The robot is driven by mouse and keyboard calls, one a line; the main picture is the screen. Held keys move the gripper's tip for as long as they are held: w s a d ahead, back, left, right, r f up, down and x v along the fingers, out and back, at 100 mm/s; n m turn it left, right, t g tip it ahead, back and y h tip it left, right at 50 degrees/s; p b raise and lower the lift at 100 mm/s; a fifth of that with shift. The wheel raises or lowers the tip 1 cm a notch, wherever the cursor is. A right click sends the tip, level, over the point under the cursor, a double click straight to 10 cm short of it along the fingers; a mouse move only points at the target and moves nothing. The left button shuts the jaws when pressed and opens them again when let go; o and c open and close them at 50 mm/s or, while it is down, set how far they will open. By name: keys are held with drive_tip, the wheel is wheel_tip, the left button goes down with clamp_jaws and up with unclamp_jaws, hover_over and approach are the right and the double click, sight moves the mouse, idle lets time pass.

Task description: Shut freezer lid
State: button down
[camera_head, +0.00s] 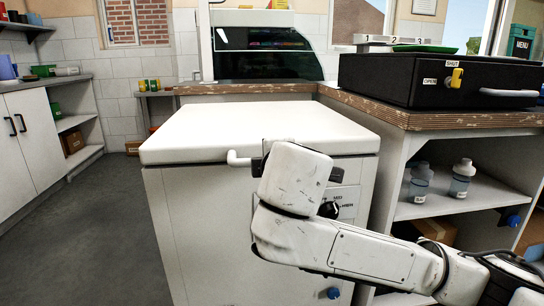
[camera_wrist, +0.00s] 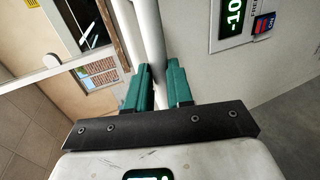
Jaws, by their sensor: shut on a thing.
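The white freezer lid (camera_head: 255,125) lies flat and level over the white freezer body (camera_head: 200,235) in the head view, with no clear gap at its front edge. A white bar handle (camera_head: 238,159) sticks out at the lid's front. My gripper (camera_wrist: 160,80) has its two teal fingers shut around the white handle bar (camera_wrist: 148,35) in the wrist view. In the head view my wrist hides the fingers and the right part of the handle. A freezer display (camera_wrist: 234,18) reading -10 shows in the wrist view.
A wooden-edged counter (camera_head: 440,120) stands right of the freezer, holding a black case (camera_head: 400,82) labelled SHUT and OPEN. Bottles (camera_head: 461,180) stand on the shelf below. White cabinets (camera_head: 35,140) line the left wall. The grey floor (camera_head: 105,240) at left is clear.

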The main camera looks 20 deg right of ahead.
drive_tip(key=shift+r, duration=0.1)
drive_tip(key=c, duration=1)
unclamp_jaws()
drive_tip(key=p+v, duration=0.3)
drive_tip(key=v, duration=0.7)
drive_tip(key=shift+s+a+p, duration=0.1)
drive_tip(key=shift+s+p, duration=0.25)
drive_tip(key=shift+p, duration=0.05)
drive_tip(key=shift+r, duration=0.1)
